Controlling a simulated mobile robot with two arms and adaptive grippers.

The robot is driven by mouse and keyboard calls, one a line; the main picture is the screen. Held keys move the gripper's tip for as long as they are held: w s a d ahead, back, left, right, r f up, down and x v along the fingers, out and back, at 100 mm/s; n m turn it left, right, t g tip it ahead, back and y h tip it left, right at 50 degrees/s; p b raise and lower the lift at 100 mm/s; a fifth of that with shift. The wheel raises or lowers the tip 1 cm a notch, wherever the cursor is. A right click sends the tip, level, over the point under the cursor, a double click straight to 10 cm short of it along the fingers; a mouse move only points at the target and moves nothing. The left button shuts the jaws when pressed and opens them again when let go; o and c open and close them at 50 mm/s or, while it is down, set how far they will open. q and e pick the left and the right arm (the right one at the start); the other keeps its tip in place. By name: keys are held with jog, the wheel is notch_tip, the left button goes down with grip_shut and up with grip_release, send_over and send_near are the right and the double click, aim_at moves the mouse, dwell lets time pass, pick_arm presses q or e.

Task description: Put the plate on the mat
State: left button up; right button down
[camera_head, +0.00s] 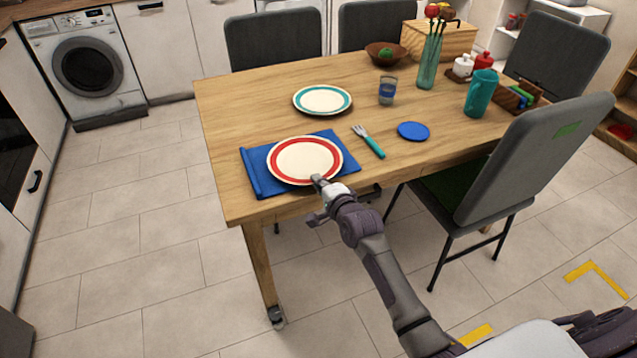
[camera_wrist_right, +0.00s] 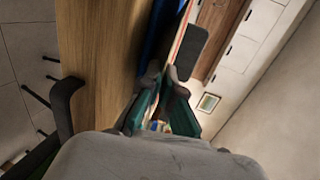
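A cream plate with a red rim (camera_head: 305,159) is over the blue mat (camera_head: 258,180) near the table's front edge. My right gripper (camera_head: 319,184) is at the plate's front rim. In the right wrist view, the fingers (camera_wrist_right: 162,78) are close together with the plate's thin red edge (camera_wrist_right: 181,38) running between them, and the mat (camera_wrist_right: 161,35) shows as a blue strip. My left gripper is out of view.
A teal-rimmed plate (camera_head: 322,99) lies behind. A fork (camera_head: 369,142) and blue coaster (camera_head: 413,131) lie right of the mat. A glass (camera_head: 387,91), vase (camera_head: 430,62) and teal mug (camera_head: 481,94) stand farther back. A grey chair (camera_head: 522,160) is at the right.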

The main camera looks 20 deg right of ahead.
jog(key=c, duration=1.3)
grip_release()
jog(key=shift+s+r, duration=0.1)
jog(key=shift+s, duration=0.1)
jog(key=p+v, duration=0.1)
jog(key=v, duration=1.1)
jog(key=s+a+f+n+g, duration=0.1)
jog(key=s+f+n+g, duration=0.3)
jog(key=f, duration=1.1)
jog(key=s+a+f+n+g, duration=0.15)
jog(key=s+f+n, duration=0.4)
jog(key=f, duration=0.95)
jog(key=s+f+n+g, duration=0.3)
jog(key=s+f, duration=0.3)
jog(key=s, duration=0.6)
jog(key=s+d+f+n+g+h, duration=0.1)
jog(key=s+f+n+g, duration=0.1)
jog(key=s+f+n, duration=0.2)
jog(key=s+d+f+n+g, duration=0.1)
jog(key=s+f+n+g, duration=0.2)
jog(key=s+f, duration=0.6)
jog(key=shift+s+f+g, duration=0.2)
jog(key=shift+s, duration=2.45)
jog(key=shift+s+f+g, duration=0.15)
jog(key=shift+s+f, duration=0.05)
jog(key=shift+s, duration=2.5)
